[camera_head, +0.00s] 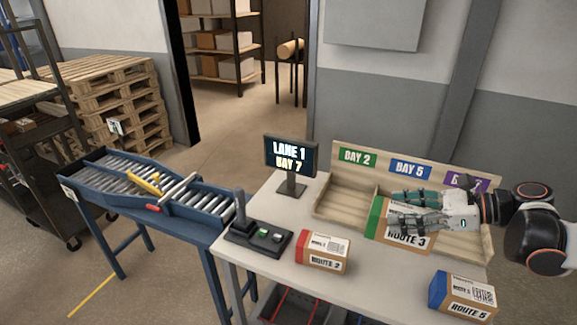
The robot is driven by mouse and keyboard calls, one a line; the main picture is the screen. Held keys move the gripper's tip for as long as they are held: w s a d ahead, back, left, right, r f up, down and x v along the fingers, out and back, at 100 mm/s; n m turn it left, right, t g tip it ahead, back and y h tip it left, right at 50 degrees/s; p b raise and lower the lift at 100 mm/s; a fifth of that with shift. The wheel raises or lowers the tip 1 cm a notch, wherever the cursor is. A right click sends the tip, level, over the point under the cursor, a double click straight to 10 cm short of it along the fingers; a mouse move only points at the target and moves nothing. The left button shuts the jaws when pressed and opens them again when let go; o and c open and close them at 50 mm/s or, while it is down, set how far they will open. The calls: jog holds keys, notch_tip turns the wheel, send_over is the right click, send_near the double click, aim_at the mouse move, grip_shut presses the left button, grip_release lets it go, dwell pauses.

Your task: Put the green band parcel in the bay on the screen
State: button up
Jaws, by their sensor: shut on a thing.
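The green band parcel (411,240) is a brown box with a green band at its left end and "ROUTE 3" on its front. My gripper (400,209) comes in from the right and is shut on this parcel, covering much of its top. The parcel is in front of or over the middle of the bay rack (345,206); I cannot tell whether it touches the rack. The screen (291,157) reads "LANE 1" and what looks like "BAY 7". The rack signs are a green 2 (357,158), a blue 5 (410,168) and a purple 7 (466,182), the last partly hidden by my arm.
A red band parcel (322,252) marked "ROUTE 2" and a blue band parcel (462,295) stand on the table (370,285). A black device (258,238) sits at the table's left edge. A roller conveyor (145,188) stands left. The left bay looks empty.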

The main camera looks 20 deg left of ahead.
dwell(0.3)
jog(key=shift+w+d+f+m+t, duration=0.1)
jog(key=shift+w+f+m+t, duration=0.1)
jog(key=shift+m+t, duration=0.15)
jog(key=w+d+f+m+t+h, duration=0.1)
jog(key=w+d+m+t+h, duration=0.1)
jog(key=d+m+t+h, duration=0.2)
jog(key=w+d+f+m+t+h+b, duration=0.1)
jog(key=w+d+f+m+t+h, duration=0.1)
jog(key=d+m+t+h, duration=0.3)
jog(key=d+m+t, duration=0.3)
jog(key=d+m, duration=0.1)
jog(key=d, duration=0.3)
jog(key=shift+w+d+f, duration=0.15)
jog(key=shift+w+f, duration=0.1)
jog(key=shift+m, duration=0.25)
